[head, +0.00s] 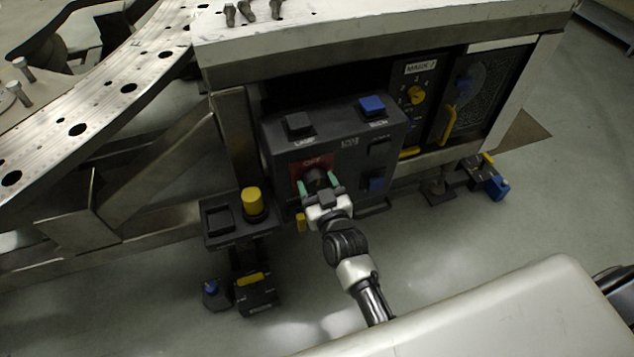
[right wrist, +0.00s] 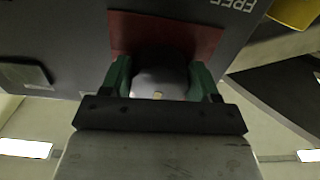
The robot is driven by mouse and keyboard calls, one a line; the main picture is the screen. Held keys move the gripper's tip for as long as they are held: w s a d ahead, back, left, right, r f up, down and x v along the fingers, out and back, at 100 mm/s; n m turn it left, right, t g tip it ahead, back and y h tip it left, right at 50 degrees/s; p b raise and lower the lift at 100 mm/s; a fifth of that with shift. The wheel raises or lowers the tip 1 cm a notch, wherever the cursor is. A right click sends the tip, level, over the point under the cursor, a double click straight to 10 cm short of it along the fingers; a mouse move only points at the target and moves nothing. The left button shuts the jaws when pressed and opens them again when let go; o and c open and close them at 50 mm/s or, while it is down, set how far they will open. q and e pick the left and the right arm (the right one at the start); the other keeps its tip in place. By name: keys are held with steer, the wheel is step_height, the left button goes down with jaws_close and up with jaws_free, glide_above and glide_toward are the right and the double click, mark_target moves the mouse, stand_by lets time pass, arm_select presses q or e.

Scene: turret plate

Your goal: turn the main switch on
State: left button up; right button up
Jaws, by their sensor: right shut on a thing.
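The main switch (head: 315,175) is a dark round knob on a red plate (head: 303,164) marked OFF, on the front of a dark grey control box. My right gripper (head: 318,184) is at the knob, with its green fingertips on either side and shut on it. In the right wrist view the knob (right wrist: 160,82) sits between the two green fingers of the right gripper (right wrist: 160,80), in front of the red plate (right wrist: 190,32). A small pale mark shows on the knob. The knob's exact angle is hard to read. My left gripper is not in view.
The control box (head: 270,150) also bears a black button (head: 298,122) and blue buttons (head: 371,105). To the right is a panel with a yellow knob (head: 416,95) and a yellow handle (head: 447,125). A pedestal with a yellow button (head: 252,203) stands at lower left.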

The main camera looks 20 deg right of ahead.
steer(key=m+p, duration=0.3)
steer(key=m, duration=0.4)
steer(key=shift+a+m, duration=0.15)
steer(key=shift+m, duration=0.25)
steer(key=shift+r+m+p, duration=0.1)
steer(key=shift+m+p, duration=0.2)
steer(key=shift+m, duration=0.6)
steer(key=m, duration=0.2)
steer(key=shift+m, duration=0.3)
steer(key=shift+a+m, duration=0.1)
steer(key=shift+m, duration=1.1)
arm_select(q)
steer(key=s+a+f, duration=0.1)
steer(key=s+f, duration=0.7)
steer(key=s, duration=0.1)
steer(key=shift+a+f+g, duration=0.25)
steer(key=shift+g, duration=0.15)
arm_select(e)
steer(key=shift+m, duration=1.1)
steer(key=o, duration=0.9)
